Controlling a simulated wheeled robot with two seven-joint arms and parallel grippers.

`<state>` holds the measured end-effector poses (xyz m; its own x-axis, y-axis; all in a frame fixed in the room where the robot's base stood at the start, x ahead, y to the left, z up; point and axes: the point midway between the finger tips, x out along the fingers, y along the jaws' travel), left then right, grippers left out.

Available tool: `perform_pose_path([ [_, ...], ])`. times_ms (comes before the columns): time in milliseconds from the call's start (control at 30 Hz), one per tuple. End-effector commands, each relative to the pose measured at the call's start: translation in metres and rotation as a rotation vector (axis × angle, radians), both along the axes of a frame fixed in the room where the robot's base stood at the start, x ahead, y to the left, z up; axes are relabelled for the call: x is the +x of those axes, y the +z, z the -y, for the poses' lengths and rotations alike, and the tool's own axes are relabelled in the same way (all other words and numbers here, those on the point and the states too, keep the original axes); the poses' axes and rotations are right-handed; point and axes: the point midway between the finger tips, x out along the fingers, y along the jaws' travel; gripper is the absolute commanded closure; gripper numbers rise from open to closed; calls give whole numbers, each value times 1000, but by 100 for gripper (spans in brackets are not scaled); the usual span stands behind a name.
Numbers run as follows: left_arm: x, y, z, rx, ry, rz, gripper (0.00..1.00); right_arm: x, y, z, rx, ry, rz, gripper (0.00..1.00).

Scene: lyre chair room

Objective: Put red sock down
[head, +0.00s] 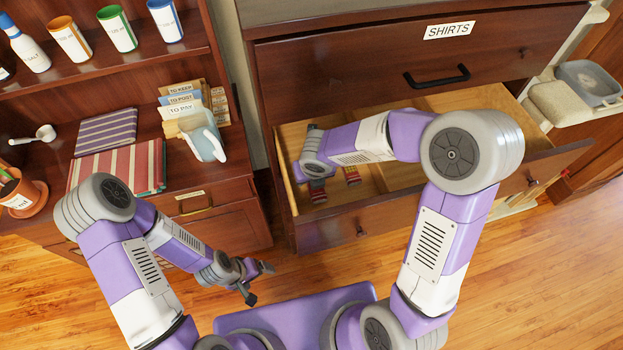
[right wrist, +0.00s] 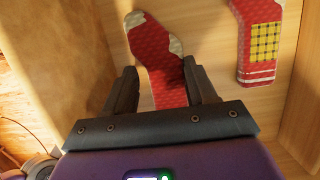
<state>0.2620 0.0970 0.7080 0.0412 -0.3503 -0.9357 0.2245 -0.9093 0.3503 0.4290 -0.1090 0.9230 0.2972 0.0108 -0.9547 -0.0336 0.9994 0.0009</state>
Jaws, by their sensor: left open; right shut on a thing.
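My right gripper (right wrist: 162,85) reaches into the open drawer (head: 405,186) and is shut on a red sock (right wrist: 158,50) with whitish heel and toe. That sock partly shows below my wrist in the head view (head: 318,190). It is on or just above the drawer floor; I cannot tell which. A second red sock (right wrist: 258,20) with a yellow checked patch lies to its right, apart from it; its end shows in the head view (head: 351,175). My left gripper (head: 259,283) is open and empty, outside, in front of the cabinets.
A shut drawer labelled SHIRTS (head: 420,60) is above the open one. The open drawer's right part is bare. A plant pot (head: 22,195) stands far left.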

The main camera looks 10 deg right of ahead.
Motion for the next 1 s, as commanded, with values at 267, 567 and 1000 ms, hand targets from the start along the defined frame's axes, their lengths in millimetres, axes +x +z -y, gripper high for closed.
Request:
perform_pose_path([
  [267,0,-7,0,0,0,-1,13,-3,-10,0,0,1,-3,78],
  [567,0,-8,0,0,0,-1,13,-3,-13,0,0,1,-3,29],
  [1000,0,-4,0,0,0,-1,13,-3,-6,0,-1,1,-2,18],
])
